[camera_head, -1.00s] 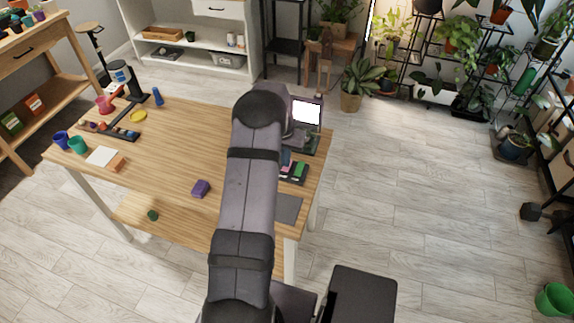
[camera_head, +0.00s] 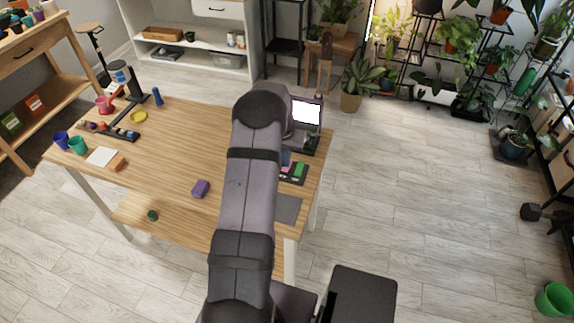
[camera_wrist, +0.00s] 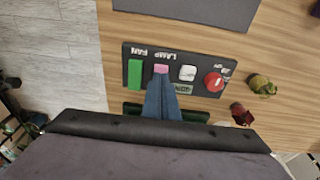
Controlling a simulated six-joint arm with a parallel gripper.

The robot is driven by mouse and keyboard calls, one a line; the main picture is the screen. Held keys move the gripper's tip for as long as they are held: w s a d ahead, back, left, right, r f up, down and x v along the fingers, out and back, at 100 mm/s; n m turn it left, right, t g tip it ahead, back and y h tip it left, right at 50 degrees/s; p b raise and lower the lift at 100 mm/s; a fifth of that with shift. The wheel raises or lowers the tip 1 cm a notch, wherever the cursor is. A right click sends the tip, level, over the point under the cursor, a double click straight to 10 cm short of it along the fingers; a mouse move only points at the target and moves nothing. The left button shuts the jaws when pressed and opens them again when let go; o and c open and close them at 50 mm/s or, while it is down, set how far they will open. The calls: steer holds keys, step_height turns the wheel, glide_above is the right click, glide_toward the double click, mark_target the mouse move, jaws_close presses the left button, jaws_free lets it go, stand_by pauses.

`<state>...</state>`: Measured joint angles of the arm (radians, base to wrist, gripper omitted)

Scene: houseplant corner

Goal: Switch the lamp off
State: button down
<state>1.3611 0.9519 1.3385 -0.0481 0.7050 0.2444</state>
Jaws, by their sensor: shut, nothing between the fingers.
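A dark control panel (camera_wrist: 178,70) lies on the wooden table, its labels upside down in the wrist view. A pink switch (camera_wrist: 161,69) sits by the label LAMP and a green switch (camera_wrist: 135,74) by FAN. My gripper (camera_wrist: 161,82) is shut and empty, its blue-grey fingertips at the near edge of the pink switch. I cannot tell whether they touch it. In the head view my arm hides part of the panel (camera_head: 292,178) and the fingers. A white panel (camera_head: 307,112) glows beyond it; I cannot tell whether this is the lamp.
A white button (camera_wrist: 188,73) and a red knob (camera_wrist: 213,81) share the control panel. Small green (camera_wrist: 262,85) and dark red (camera_wrist: 241,114) objects stand beside it. A grey mat (camera_head: 287,208) lies nearby. A purple block (camera_head: 201,189) is left of my arm; the table's middle is mostly clear.

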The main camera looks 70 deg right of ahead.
steer(key=shift+f+b, duration=0.5)
steer(key=shift+f, duration=0.25)
stand_by(1.0)
steer(key=shift+r, duration=0.15)
step_height(320, 180, up, 7)
steer(key=p, duration=0.4)
steer(key=shift+p, duration=0.35)
stand_by(0.5)
